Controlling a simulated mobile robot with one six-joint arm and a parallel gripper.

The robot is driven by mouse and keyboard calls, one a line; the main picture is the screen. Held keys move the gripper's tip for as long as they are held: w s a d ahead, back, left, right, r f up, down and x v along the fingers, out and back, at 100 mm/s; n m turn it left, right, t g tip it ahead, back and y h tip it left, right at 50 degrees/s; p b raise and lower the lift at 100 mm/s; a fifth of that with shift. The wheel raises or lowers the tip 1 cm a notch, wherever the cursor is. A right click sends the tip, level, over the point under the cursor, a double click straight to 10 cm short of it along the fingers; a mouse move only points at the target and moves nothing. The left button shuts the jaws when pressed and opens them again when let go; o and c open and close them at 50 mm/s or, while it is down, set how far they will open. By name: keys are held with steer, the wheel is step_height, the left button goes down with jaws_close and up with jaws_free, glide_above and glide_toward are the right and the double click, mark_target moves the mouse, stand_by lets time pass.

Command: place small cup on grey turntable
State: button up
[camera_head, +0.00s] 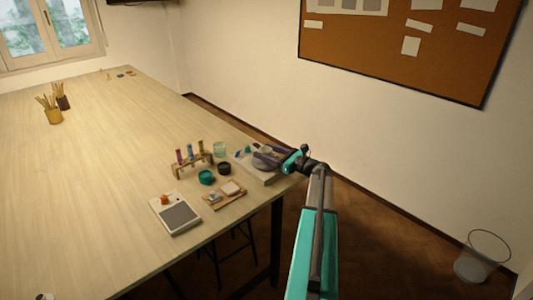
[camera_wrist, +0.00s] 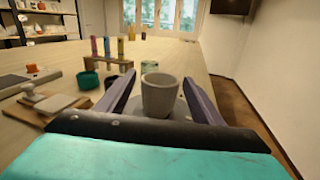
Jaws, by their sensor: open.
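The small grey cup (camera_wrist: 160,96) stands upright between the two fingers of my gripper (camera_wrist: 159,77) in the wrist view. The fingers are spread, with a visible gap on each side of the cup. A grey disc, the turntable (camera_wrist: 183,110), shows around the cup's foot, and the cup appears to rest on it. In the head view my gripper (camera_head: 262,154) is at the table's right edge, over the turntable (camera_head: 262,166). It partly hides the cup there.
Left of the turntable are a rack with coloured tubes (camera_head: 192,166), a teal pot (camera_head: 206,177), a dark pot (camera_head: 224,168) and a glass jar (camera_head: 219,149). A wooden board (camera_head: 212,202) and a scale (camera_head: 176,216) lie nearer. The table's far left is mostly clear.

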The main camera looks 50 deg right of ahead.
steer(key=s+b, duration=0.1)
steer(key=s, duration=0.3)
steer(key=s+d+b, duration=0.1)
steer(key=s, duration=0.3)
steer(key=s+d+b, duration=0.1)
steer(key=s, duration=0.2)
steer(key=shift+s+d, duration=0.15)
steer(key=shift+s, duration=0.25)
stand_by(0.3)
